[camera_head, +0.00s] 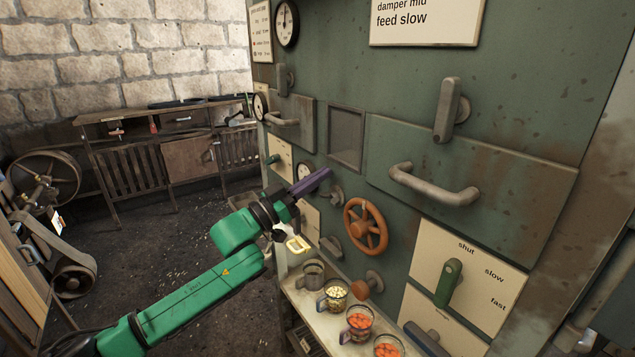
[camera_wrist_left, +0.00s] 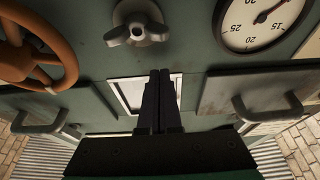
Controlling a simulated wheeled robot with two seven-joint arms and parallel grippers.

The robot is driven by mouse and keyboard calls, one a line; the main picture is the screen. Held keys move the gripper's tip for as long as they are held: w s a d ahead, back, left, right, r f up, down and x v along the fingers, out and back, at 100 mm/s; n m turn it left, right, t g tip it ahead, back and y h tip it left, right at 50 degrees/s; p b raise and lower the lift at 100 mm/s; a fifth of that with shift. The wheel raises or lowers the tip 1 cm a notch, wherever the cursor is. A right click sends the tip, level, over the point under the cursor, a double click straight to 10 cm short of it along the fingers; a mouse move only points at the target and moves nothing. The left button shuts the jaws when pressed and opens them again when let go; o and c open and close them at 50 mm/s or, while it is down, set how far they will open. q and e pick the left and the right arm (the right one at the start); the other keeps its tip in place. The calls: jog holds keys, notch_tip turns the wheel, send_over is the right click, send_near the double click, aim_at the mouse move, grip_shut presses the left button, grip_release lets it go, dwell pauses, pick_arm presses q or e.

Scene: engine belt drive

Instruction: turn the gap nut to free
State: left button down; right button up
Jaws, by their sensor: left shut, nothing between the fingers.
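A grey wing-shaped nut (camera_wrist_left: 137,30) on a round boss shows at the top of the left wrist view, between the orange handwheel and the dial gauge. It is the only nut I see that could be the gap nut. In the head view the same nut (camera_head: 334,194) sits on the green panel, just right of my fingertips. My left gripper (camera_head: 322,176) is shut and empty, its dark fingers pressed together and apart from the nut. The closed fingers (camera_wrist_left: 161,76) also show in the left wrist view. No label for the nut is readable. My right gripper is not in view.
The orange handwheel (camera_head: 366,226) stands out right of the nut. A dial gauge (camera_wrist_left: 265,20) sits on its other side. Below, a shelf (camera_head: 300,290) carries several jars (camera_head: 359,322). Large bar handles (camera_head: 434,187) and a green lever (camera_head: 449,284) project from the panel.

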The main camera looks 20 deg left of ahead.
aim_at(331, 198)
pick_arm(q)
jog(key=f, duration=0.3)
jog(key=shift+s+a+p, duration=0.25)
jog(key=shift+a+p, duration=0.05)
jog(key=shift+p, duration=0.05)
jog(key=shift+s+a+f, duration=0.1)
jog(key=shift+a+f, duration=0.05)
jog(key=shift+f, duration=0.4)
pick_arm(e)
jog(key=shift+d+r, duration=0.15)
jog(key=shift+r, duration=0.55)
pick_arm(q)
jog(key=shift+n, duration=0.5)
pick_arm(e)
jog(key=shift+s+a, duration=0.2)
pick_arm(q)
jog(key=shift+f+n+t+y, duration=0.1)
jog(key=shift+n+t+y, duration=0.3)
jog(key=shift+n, duration=0.2)
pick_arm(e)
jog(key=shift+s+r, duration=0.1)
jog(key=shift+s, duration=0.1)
